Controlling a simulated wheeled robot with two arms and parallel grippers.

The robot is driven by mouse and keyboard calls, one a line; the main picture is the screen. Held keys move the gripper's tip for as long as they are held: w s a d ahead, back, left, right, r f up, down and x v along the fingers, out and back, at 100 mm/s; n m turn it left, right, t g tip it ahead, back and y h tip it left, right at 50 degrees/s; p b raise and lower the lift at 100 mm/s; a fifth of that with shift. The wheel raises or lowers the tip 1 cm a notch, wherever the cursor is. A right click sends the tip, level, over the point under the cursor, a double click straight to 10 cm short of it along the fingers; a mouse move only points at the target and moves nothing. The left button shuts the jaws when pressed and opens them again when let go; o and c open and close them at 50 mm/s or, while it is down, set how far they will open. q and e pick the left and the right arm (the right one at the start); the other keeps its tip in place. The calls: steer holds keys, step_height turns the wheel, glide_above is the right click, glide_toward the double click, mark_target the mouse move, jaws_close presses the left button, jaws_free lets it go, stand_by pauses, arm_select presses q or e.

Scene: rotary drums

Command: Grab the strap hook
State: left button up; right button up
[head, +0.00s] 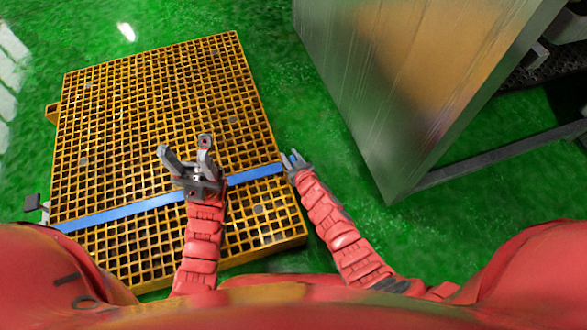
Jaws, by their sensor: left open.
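A blue strap (128,211) lies across a yellow grated platform (150,105), from its lower left edge to its right edge. A small grey metal piece (32,204), possibly a strap hook, sits at the strap's left end, just off the platform edge. My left gripper (187,157) is open above the strap's middle, its fingers apart with nothing visible between them. My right gripper (293,159) is at the platform's right edge, by the strap's right end. A bit of blue shows at its fingers; any hook there is hidden, and its grip is unclear.
A large metal box-like body (400,90) stands at the upper right, with a dark frame bar (500,157) beside it. The green floor (290,110) is clear between it and the platform.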

jaws_close()
stand_by(0.3)
